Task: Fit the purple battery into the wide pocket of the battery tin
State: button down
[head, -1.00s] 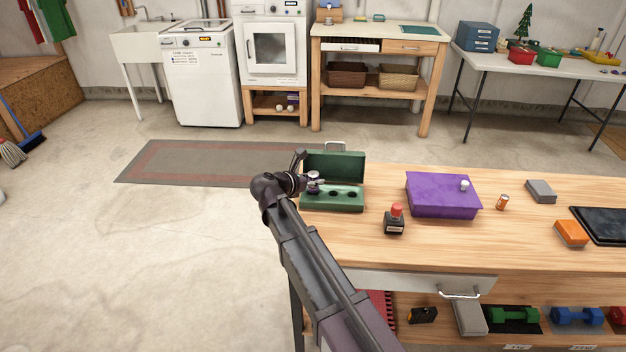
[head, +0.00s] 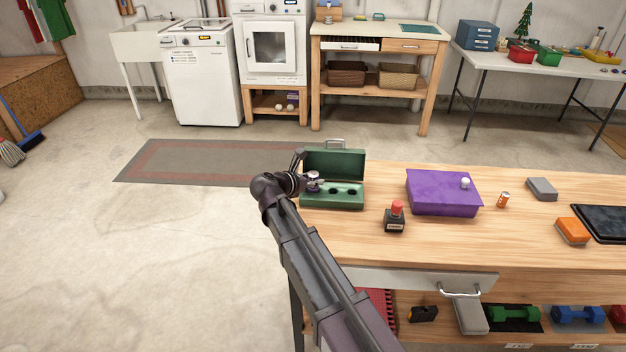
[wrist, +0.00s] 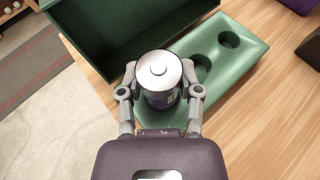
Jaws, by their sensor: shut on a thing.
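The green battery tin (head: 345,203) stands open at the left end of the wooden workbench, its lid raised at the back. It also shows in the wrist view (wrist: 245,58), with two round pockets visible to the right of the battery. My gripper (head: 316,183) is shut on the battery (wrist: 160,72), a cylinder with a silver top and a dark purple side, held upright over the left end of the tin. My fingers (wrist: 160,92) grip it from both sides. The battery and gripper hide the pocket beneath, so I cannot tell how deep the battery sits.
A purple box (head: 440,195) with a white knob-like item on it stands right of the tin. A small orange battery (head: 502,200), a grey block (head: 541,189) and an orange block (head: 572,231) lie farther right.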

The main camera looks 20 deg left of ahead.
aim_at(313, 173)
jog(key=shift+f+b, duration=1.15)
jog(key=shift+f, duration=0.1)
jog(key=shift+c, duration=1)
grip_release()
jog(key=shift+r, duration=0.1)
jog(key=shift+r, duration=0.2)
notch_tip(313, 173, up, 9)
jog(key=p, duration=0.9)
jog(key=shift+f, duration=0.15)
dwell(0.5)
